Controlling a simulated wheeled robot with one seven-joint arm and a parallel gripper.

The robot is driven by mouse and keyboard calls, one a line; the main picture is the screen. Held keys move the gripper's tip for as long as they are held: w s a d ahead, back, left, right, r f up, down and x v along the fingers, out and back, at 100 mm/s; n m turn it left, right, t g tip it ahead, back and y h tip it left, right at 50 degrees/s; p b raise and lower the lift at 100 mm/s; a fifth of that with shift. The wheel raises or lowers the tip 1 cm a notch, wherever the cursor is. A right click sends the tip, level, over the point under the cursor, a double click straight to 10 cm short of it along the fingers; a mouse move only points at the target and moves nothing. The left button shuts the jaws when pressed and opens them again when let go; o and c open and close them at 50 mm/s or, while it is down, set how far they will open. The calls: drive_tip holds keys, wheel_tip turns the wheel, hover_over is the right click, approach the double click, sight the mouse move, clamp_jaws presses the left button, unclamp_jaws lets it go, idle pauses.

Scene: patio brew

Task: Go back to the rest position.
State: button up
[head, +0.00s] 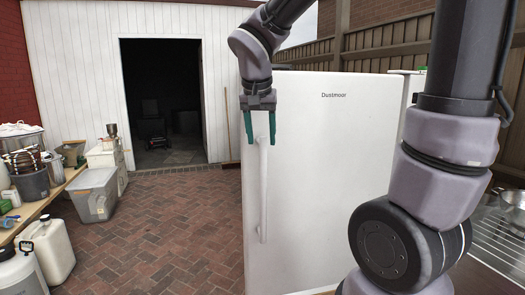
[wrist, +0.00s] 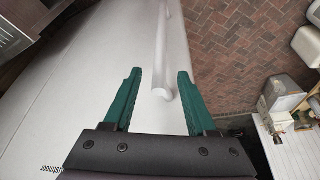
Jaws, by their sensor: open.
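My gripper (head: 260,139) has its green fingers apart, pointing down, in front of the upper left part of a white fridge (head: 335,180). The long white vertical door handle (head: 263,195) runs down from just between the fingertips. In the wrist view my gripper (wrist: 160,75) straddles the top end of the handle (wrist: 166,45) in the picture, with gaps on both sides. How far the fingers stand off the door is hard to tell. The fridge door looks closed.
A wooden bench (head: 40,205) with pots stands at the left, near a grey bin (head: 95,195) and white canisters (head: 50,248). The brick floor (head: 165,230) between bench and fridge is clear. A dark doorway (head: 160,100) opens behind. A metal counter (head: 500,245) is at the right.

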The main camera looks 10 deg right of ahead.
drive_tip(key=shift+v, duration=0.8)
